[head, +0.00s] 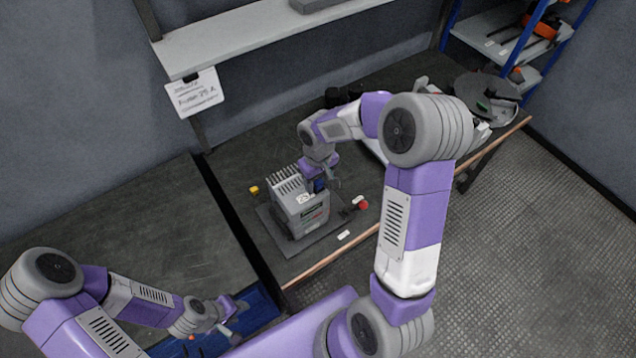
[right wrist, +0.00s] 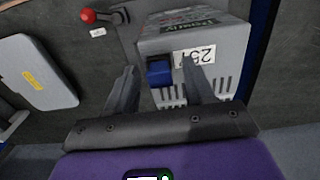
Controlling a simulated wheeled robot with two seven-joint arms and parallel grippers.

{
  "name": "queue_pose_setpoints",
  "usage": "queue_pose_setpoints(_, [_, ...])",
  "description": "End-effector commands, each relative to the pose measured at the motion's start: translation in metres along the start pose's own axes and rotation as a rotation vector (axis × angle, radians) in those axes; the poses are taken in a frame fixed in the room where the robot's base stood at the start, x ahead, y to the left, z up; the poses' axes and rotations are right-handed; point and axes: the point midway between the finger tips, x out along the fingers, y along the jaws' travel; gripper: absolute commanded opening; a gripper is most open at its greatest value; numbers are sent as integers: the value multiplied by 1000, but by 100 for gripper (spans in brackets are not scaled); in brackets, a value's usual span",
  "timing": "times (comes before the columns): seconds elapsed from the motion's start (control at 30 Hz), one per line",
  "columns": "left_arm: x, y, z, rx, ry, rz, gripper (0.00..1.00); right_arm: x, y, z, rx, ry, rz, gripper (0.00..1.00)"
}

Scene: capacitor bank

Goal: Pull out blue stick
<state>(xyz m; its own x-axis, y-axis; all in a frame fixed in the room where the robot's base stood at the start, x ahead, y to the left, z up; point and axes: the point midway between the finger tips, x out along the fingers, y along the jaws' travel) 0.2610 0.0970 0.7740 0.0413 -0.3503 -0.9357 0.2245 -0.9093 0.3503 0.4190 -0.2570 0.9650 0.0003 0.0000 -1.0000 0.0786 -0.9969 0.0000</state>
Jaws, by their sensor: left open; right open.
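The grey capacitor bank (head: 309,214) stands on a dark plate on the bench; it also shows in the right wrist view (right wrist: 205,38). The blue stick (right wrist: 159,72) is a short blue block on the bank, beside the white "25" label. My right gripper (right wrist: 160,72) is open, with one finger on each side of the blue stick; whether they touch it I cannot tell. In the head view my right gripper (head: 318,184) is over the bank, and the stick is mostly hidden. My left gripper (head: 232,316) is open and empty at the lower left, by a blue tray (head: 262,308).
A red-knobbed lever (head: 363,204) is right of the bank, and a small yellow item (head: 254,190) is left of it. A shelf (head: 240,38) overhangs the bench's back. A round grey machine (head: 487,95) stands at the far right end. The left tabletop (head: 120,225) is largely clear.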

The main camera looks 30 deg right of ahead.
Motion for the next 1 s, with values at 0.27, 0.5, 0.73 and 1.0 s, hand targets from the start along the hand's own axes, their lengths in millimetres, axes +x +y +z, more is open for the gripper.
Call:
queue_pose_setpoints(0.27, [0, 0, 0, 0, 0, 0, 43, 0, 0, 0, 0, 0, 0, 53])
queue_pose_setpoints(0.5, [1, 0, 0, 0, 0, 0, 43, 0, 0, 0, 1, 0, 0, 49])
queue_pose_setpoints(0.73, [1, 0, 0, 0, 0, 0, 43, 0, 0, 0, 0, 0, 0, 13])
queue_pose_setpoints(1.0, [1, 0, 0, 0, 0, 0, 43, 0, 0, 0, 0, -1, 0, 0])
